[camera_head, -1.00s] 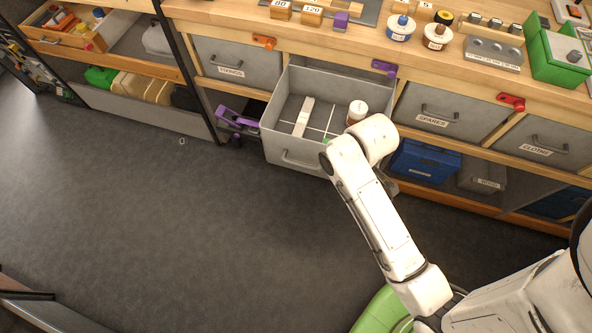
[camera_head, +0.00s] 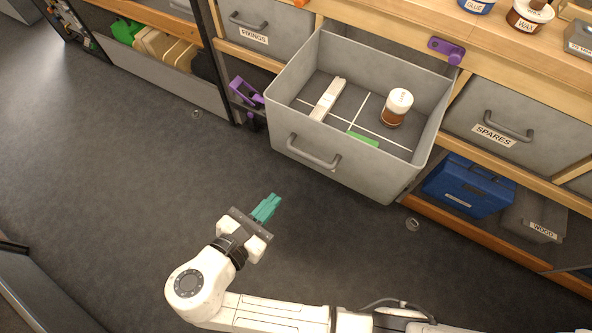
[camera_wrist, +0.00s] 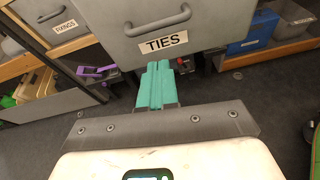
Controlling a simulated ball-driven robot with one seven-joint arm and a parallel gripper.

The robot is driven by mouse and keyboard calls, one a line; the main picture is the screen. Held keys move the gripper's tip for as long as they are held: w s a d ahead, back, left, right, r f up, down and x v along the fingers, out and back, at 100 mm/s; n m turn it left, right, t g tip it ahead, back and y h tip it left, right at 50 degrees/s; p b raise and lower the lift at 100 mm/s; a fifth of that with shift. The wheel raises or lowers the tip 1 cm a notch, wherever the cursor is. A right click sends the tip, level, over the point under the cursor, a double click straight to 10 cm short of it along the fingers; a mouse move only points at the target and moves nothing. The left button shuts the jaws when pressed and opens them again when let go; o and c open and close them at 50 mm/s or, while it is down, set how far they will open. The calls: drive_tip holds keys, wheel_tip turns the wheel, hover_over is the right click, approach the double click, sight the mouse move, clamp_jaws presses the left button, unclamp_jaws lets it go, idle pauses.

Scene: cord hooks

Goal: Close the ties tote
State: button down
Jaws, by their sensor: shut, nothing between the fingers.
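The ties tote (camera_head: 290,134) is a grey open-topped drawer pulled out from the bench. Its front handle (camera_head: 313,152) faces me, and the wrist view shows the TIES label (camera_wrist: 166,44) below the handle (camera_wrist: 158,21). Inside lie a white strip (camera_head: 327,99), a brown-and-white jar (camera_head: 397,107) and a green piece (camera_head: 362,139), between white divider lines. My gripper (camera_head: 272,201) has teal fingers, which also show in the wrist view (camera_wrist: 156,75). It is shut and empty, in front of and below the tote, apart from the handle.
Closed totes marked FIXINGS (camera_head: 262,29) and SPARES (camera_head: 500,122) flank the open one. A purple latch (camera_head: 446,50) sits on the bench edge at right. A blue box (camera_head: 468,185) is on the lower shelf. The floor in front is clear.

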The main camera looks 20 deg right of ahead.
sight(355, 66)
drive_tip(key=w+d+f+n+t+b, duration=0.1)
drive_tip(key=w+d+f, duration=0.1)
drive_tip(key=w+d, duration=0.6)
drive_tip(key=shift+d+n+t+b, duration=0.15)
drive_tip(key=shift+n+t+b, duration=0.15)
drive_tip(key=shift+b, duration=0.1)
drive_tip(key=shift+w+f, duration=0.1)
drive_tip(key=shift+w, duration=0.05)
drive_tip(key=shift+h, duration=0.3)
drive_tip(key=r+p+x, duration=0.1)
drive_tip(key=x, duration=0.3)
drive_tip(key=p+x, duration=0.1)
drive_tip(key=x, duration=0.3)
drive_tip(key=r+p+x, duration=0.1)
drive_tip(key=x, duration=0.4)
drive_tip(key=shift+d+r, duration=0.3)
drive_tip(key=shift+r, duration=0.05)
drive_tip(key=r+b+x, duration=0.1)
drive_tip(key=x, duration=0.5)
drive_tip(key=r+b+x, duration=0.1)
drive_tip(key=x, duration=0.5)
drive_tip(key=r+b+x, duration=0.1)
drive_tip(key=b+x, duration=0.1)
drive_tip(key=x, duration=0.5)
drive_tip(key=shift+w+d+r, duration=0.2)
drive_tip(key=shift+d, duration=0.25)
drive_tip(key=shift+w+d+r, duration=0.2)
drive_tip(key=shift+w, duration=0.05)
drive_tip(key=shift+d+r, duration=0.1)
